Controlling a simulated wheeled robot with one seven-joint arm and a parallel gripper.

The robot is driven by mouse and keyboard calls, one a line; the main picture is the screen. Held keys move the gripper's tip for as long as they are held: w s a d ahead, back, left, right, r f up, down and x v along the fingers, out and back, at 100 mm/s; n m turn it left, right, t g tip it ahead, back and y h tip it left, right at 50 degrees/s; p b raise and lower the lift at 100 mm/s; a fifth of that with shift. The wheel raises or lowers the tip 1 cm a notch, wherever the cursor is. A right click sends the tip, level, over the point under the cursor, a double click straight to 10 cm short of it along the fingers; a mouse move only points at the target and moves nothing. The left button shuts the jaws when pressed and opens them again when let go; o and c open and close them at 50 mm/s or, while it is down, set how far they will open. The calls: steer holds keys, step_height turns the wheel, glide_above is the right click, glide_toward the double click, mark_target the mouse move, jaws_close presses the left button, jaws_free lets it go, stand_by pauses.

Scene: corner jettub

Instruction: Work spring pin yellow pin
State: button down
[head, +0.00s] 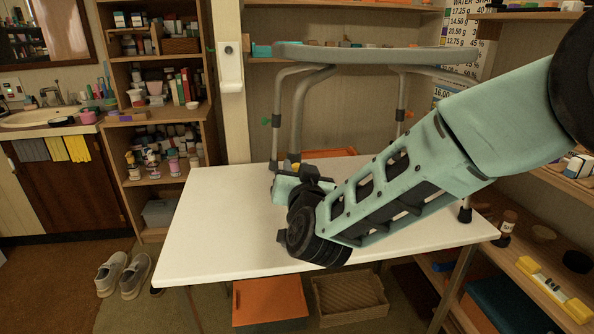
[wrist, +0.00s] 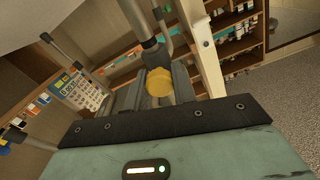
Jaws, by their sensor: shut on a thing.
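A grey stool (head: 365,55) with metal legs stands upright on a white table (head: 215,225). The yellow pin (wrist: 159,88) shows as a round yellow button on a stool leg (wrist: 150,45) in the wrist view. In the head view the yellow pin (head: 296,166) is a small patch at the low end of the near left leg, partly hidden by my gripper. My gripper (head: 290,177) reaches in from the right at this leg. In the wrist view my gripper (wrist: 158,98) has its grey fingers on either side of the yellow pin, shut on it.
A green pin (head: 265,121) and an orange pin (head: 411,114) show on other legs. Shelves (head: 160,120) stand behind at the left and a shelf (head: 530,290) at the right. The left part of the table is clear. An orange box (head: 270,302) sits below it.

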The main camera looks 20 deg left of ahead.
steer(key=shift+s+d, duration=0.2)
steer(key=shift+s, duration=0.2)
steer(key=shift+s+d+b, duration=0.25)
steer(key=shift+s+b, duration=0.05)
steer(key=c, duration=1.1)
jaws_free()
steer(key=shift+r, duration=0.1)
steer(key=shift+c, duration=0.2)
steer(key=v, duration=1.7)
steer(key=shift+s+b, duration=0.15)
steer(key=shift+b, duration=0.25)
